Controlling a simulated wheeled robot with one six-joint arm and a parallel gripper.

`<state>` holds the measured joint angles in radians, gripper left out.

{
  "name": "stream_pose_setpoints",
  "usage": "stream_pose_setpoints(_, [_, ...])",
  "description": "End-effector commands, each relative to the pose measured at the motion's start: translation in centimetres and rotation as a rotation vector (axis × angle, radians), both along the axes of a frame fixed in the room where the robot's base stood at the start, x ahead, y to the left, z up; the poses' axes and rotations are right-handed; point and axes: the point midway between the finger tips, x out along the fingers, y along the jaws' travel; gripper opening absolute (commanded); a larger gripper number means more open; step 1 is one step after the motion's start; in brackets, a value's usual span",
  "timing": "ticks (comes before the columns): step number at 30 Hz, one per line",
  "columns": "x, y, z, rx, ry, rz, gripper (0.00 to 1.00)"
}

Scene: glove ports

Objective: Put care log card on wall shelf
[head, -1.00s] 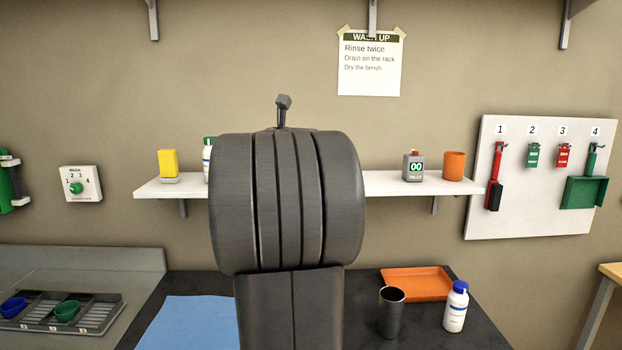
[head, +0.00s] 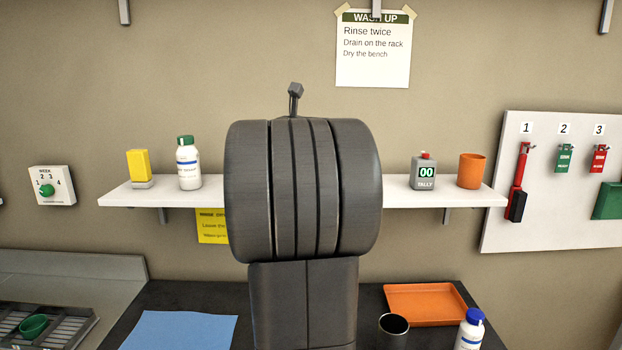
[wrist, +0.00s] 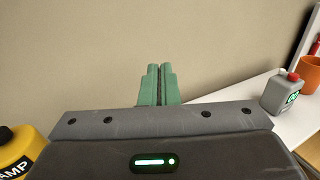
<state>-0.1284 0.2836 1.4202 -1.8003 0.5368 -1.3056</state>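The wall shelf (head: 415,195) is a long white board on the wall in the head view, with its middle hidden behind my arm. It also shows at the right of the wrist view (wrist: 237,122). My gripper (wrist: 159,68) has green fingers that are together, with only a thin dark line between them and nothing seen in them. It points at the bare wall, left of the visible shelf stretch in the wrist view. In the head view my gripper is hidden behind my arm. I see no care log card in either view.
On the shelf stand a yellow block (head: 139,166), a white bottle (head: 188,166), a tally counter (head: 423,172) and an orange cup (head: 471,171). A yellow-and-black item (wrist: 18,150) is close at lower left. Below are an orange tray (head: 425,304), dark cup (head: 393,328) and blue mat (head: 180,331).

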Motion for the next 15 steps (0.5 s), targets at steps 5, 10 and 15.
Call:
stream_pose_setpoints(5, [0.0, -0.1, -3.7, -0.001, 0.005, -0.002, 0.0])
stream_pose_setpoints(10, [0.0, 0.0, -5.6, 0.0, 0.002, -0.001, 0.0])
stream_pose_setpoints(15, [0.0, -0.1, -7.8, -0.001, 0.005, -0.001, 0.0])
